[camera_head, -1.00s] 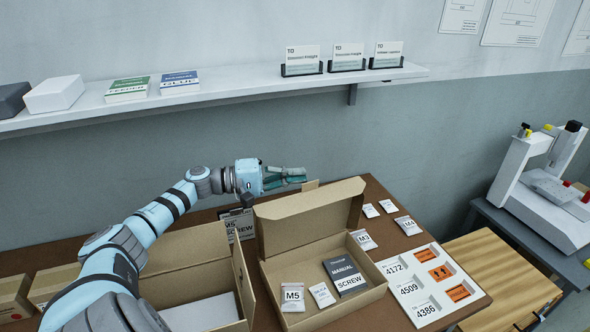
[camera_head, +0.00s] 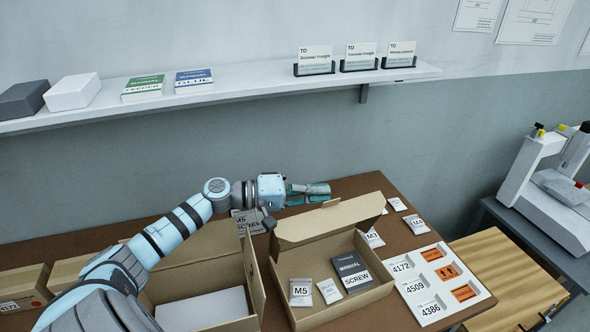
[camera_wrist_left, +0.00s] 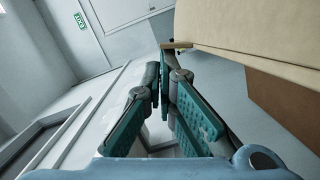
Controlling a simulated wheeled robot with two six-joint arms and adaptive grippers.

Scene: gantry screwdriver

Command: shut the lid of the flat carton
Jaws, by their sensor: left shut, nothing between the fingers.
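The flat carton (camera_head: 345,313) is on the brown table with its lid (camera_head: 330,220) raised at the back, leaning forward over the rear of the box. My right gripper is not in view.
A deeper open carton (camera_head: 205,300) stands left of the flat one. A shelf (camera_head: 230,92) runs along the wall above.

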